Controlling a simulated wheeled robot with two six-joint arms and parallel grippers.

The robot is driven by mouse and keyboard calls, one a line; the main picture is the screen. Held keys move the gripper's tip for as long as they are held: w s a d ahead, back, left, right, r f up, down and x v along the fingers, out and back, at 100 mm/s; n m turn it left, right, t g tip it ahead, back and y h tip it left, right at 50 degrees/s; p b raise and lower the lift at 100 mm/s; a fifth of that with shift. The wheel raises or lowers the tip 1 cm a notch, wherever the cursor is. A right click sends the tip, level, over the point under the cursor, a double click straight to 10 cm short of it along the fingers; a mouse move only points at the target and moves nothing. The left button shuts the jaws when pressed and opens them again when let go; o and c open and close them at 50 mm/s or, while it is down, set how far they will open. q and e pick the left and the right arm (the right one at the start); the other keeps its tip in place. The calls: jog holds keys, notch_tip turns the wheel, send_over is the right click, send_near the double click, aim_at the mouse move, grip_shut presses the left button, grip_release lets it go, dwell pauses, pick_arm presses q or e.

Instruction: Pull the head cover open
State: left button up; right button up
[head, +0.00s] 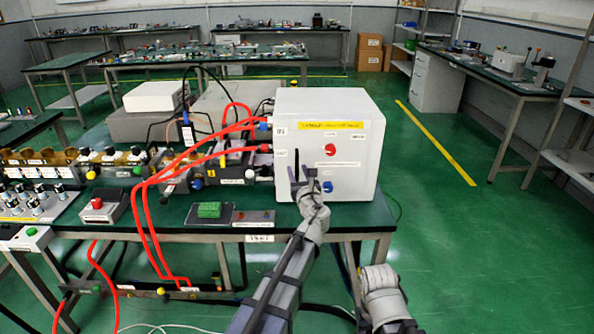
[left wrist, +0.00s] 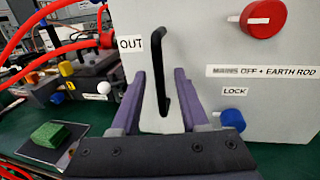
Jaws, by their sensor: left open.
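The head cover appears to be the white box (head: 350,120) at the right end of the bench. Its front carries a black vertical bar handle (left wrist: 158,75), a red knob (head: 331,150) and a blue knob (head: 328,187). My left gripper (head: 303,172) is at the front face, at the handle. In the left wrist view its purple fingers (left wrist: 160,92) are open, one on each side of the lower handle. I cannot tell whether they touch it. In the head view the gripper partly hides the handle's lower part.
Red hoses (head: 147,215) run from the box's left side down past the bench's front edge. A green block (head: 208,210) lies on a dark plate left of the box. Waveguide parts (head: 110,165) fill the bench further left. The green floor (head: 450,240) to the right is clear.

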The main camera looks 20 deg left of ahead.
pick_arm(q)
jog(key=shift+w+a, duration=0.3)
jog(key=shift+w, duration=0.3)
grip_shut()
dwell(1.0)
